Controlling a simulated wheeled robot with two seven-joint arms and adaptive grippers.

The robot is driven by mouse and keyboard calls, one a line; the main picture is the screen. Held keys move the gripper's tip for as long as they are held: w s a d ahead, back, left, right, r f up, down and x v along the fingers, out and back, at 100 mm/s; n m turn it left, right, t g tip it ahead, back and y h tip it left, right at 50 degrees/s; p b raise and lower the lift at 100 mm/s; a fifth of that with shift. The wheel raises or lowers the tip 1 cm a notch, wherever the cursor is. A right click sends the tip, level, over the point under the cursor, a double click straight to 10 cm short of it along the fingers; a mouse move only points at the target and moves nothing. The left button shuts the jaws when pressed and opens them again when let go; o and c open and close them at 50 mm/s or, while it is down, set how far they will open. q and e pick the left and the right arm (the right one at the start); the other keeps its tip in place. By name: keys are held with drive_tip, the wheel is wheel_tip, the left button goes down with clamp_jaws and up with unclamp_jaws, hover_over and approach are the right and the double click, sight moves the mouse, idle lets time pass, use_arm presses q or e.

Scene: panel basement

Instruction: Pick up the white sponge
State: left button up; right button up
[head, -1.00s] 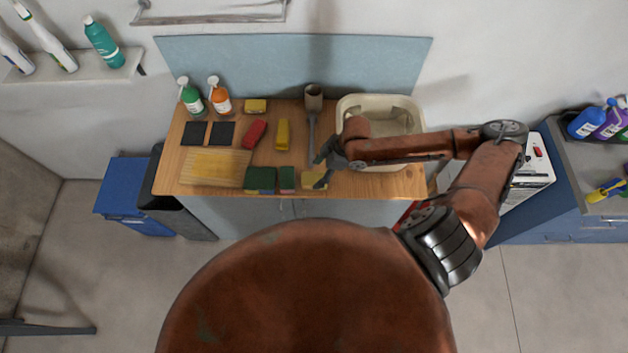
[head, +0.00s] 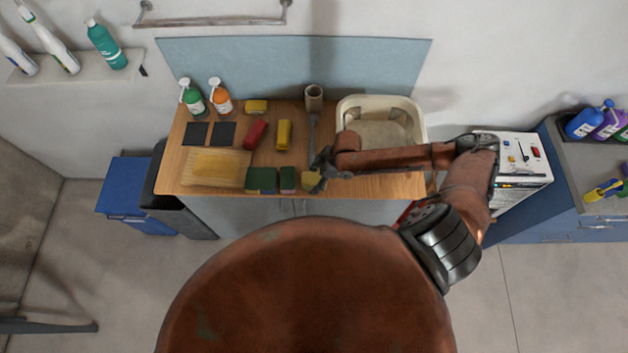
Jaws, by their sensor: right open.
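No sponge looks clearly white in the head view. A pale yellowish sponge (head: 309,181) lies at the counter's front edge, partly hidden by my right gripper. My right gripper (head: 318,174) is open, with its fingers close over the right side of this sponge; I cannot tell whether they touch it. My left gripper is not in view.
The wooden counter (head: 385,186) also holds a red block (head: 255,134), a yellow block (head: 284,134), a small yellow sponge (head: 256,107), a board (head: 217,168), dark pads (head: 195,134), spray bottles (head: 192,97) and a brush (head: 313,98). A cream basin (head: 419,118) stands at the back right.

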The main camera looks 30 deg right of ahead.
drive_tip(key=shift+f, duration=0.25)
idle(0.4)
drive_tip(key=shift+c, duration=0.5)
drive_tip(key=c, duration=0.8)
drive_tip(key=shift+r, duration=0.1)
